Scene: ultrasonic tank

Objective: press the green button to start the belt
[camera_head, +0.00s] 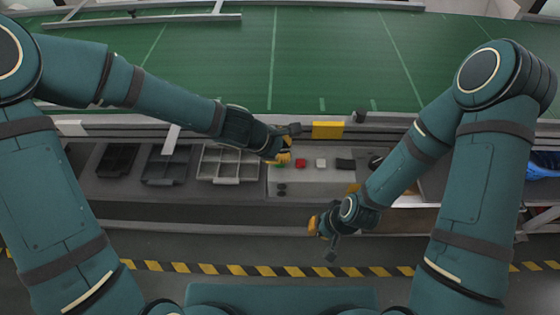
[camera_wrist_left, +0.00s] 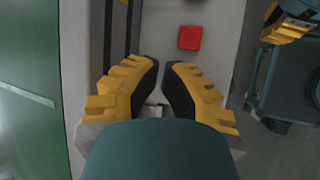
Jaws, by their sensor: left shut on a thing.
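A bit of the green button (camera_head: 279,166) shows on the grey control panel (camera_head: 310,178) in the head view, right by my left fingertips. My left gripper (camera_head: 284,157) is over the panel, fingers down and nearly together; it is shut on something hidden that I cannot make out.
A white button (camera_head: 321,163) and a dark switch (camera_head: 345,164) follow the red one. A yellow block (camera_head: 327,130) is at the edge of the green belt (camera_head: 320,65) behind. A grey divided tray (camera_head: 228,166) is left of the panel. Striped tape marks the floor.

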